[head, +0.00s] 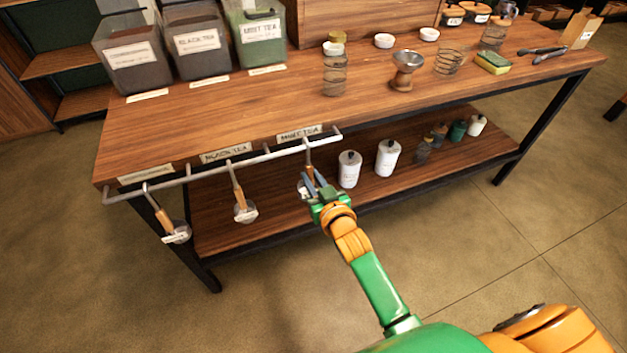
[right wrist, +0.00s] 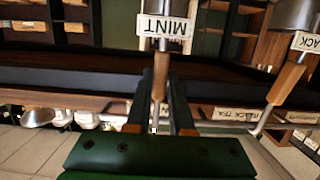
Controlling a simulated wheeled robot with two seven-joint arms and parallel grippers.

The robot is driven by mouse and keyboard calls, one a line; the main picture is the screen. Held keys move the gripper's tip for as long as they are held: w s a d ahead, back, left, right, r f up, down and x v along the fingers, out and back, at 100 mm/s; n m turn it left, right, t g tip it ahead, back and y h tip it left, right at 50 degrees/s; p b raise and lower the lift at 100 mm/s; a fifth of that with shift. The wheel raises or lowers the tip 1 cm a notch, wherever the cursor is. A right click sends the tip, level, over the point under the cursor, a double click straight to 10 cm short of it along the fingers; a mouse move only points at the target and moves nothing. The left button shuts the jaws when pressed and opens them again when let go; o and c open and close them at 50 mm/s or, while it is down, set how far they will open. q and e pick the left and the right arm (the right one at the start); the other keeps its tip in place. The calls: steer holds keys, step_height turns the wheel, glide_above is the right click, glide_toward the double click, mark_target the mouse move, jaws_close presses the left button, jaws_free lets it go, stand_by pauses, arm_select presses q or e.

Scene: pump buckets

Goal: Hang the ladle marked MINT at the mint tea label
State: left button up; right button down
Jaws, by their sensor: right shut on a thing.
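My right gripper (head: 312,183) is shut on the wooden handle of the MINT ladle (right wrist: 160,75). The ladle hangs upright below the right end of the pale rail (head: 270,156), under the mint tea label (head: 299,133). Its white MINT tag (right wrist: 165,27) shows upside down in the right wrist view. The ladle's upper end reaches the rail in the head view, but I cannot tell whether its hook rests on it. My fingers partly hide the bowl in the head view. My left gripper is not in view.
A second ladle (head: 239,202) hangs under the black tea label (head: 226,154), close to the left. A third ladle (head: 167,222) hangs at the rail's left end. White canisters (head: 388,157) stand on the lower shelf to the right. Tea bins (head: 258,40) stand on the tabletop.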

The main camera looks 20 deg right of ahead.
steer(key=shift+f, duration=0.15)
steer(key=c, duration=0.7)
jaws_free()
